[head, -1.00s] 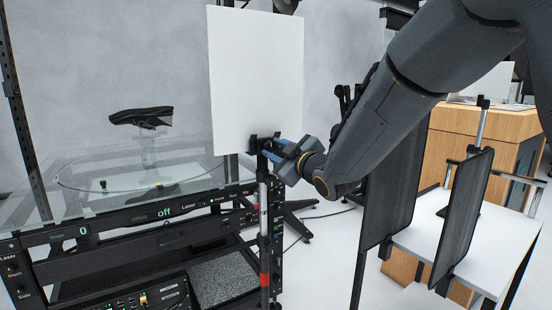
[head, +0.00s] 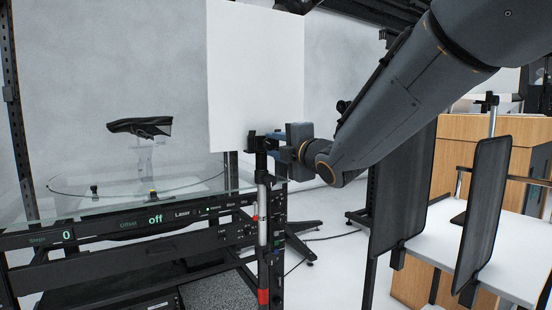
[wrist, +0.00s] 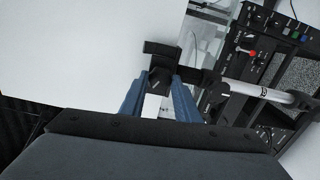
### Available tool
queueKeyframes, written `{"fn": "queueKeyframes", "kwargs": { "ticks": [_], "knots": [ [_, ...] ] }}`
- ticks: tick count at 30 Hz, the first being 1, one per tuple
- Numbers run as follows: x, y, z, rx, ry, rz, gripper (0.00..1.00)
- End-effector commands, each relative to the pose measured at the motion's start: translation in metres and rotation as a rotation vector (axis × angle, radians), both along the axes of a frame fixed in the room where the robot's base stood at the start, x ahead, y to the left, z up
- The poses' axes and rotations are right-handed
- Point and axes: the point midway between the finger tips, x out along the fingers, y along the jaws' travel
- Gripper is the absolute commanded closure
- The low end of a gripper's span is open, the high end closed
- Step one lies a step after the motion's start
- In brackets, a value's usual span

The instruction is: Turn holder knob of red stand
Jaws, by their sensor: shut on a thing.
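The red stand is a thin pole (head: 263,225) with a red band low down, in the middle of the head view. A black holder (head: 258,142) at its top grips the lower edge of a white panel (head: 255,75). My gripper (head: 274,152) is at the holder from the right. In the wrist view, the blue fingers of my gripper (wrist: 161,82) close around a dark part below the black holder (wrist: 160,50), where the holder knob sits. The knob is mostly hidden between the fingers. The pole (wrist: 265,92) runs off to the right there.
A turntable rack (head: 130,228) with a glass top and a black shoe-like item (head: 140,126) stands at left. Dark upright panels (head: 484,210) and a white table (head: 500,265) are at right. Black stand feet (head: 303,240) lie on the floor behind the pole.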

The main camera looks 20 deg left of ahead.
Motion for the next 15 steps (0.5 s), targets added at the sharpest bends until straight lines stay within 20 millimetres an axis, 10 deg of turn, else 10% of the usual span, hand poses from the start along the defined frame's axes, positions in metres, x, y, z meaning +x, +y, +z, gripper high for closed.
{"fn": "queueKeyframes", "kwargs": {
  "ticks": [15],
  "knots": [
    [0.0010, -0.0005, -0.0025, -0.219, -0.235, -0.001, 0.93]
  ]
}}
